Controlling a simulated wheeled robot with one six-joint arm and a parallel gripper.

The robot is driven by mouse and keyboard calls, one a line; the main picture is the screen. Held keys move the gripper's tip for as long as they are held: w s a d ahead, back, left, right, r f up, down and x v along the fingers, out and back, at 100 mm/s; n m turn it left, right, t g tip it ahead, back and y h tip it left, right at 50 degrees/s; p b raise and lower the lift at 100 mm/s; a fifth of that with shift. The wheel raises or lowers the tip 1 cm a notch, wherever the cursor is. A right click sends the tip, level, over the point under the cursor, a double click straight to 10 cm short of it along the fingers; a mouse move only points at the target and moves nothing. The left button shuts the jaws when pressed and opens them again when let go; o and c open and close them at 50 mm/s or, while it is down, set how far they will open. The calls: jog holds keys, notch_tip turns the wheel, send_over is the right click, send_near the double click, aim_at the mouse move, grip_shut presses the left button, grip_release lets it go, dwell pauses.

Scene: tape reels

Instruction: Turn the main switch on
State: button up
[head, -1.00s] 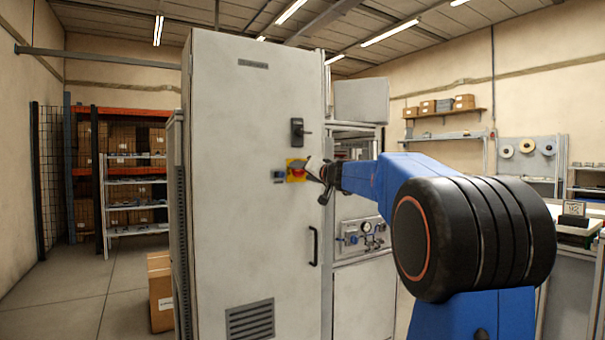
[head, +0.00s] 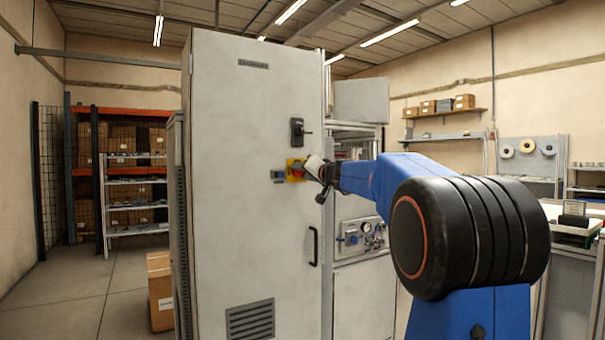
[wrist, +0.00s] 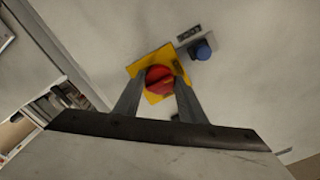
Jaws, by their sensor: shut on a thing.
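The main switch is a red rotary knob on a yellow plate on the tall grey cabinet door. In the wrist view the red knob (wrist: 158,79) sits between my two fingers, and the yellow plate (wrist: 137,68) looks tilted in that view. My gripper (wrist: 157,88) is shut on the red knob, with one finger on each side. In the head view the yellow plate (head: 291,164) shows at mid-height of the cabinet (head: 235,120), and my gripper (head: 306,171) reaches it from the right, hiding part of the knob. The knob's exact angle cannot be told.
A blue button (wrist: 203,50) sits beside the plate. A black door latch (head: 297,131) is above the switch and a black handle (head: 314,246) below it. A cardboard box (head: 160,290) stands on the floor at the cabinet's left. Open floor lies left of it.

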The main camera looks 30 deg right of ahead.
jog(key=m, duration=0.3)
jog(key=shift+m, duration=7.1)
jog(key=o, duration=1)
jog(key=shift+o, duration=0.2)
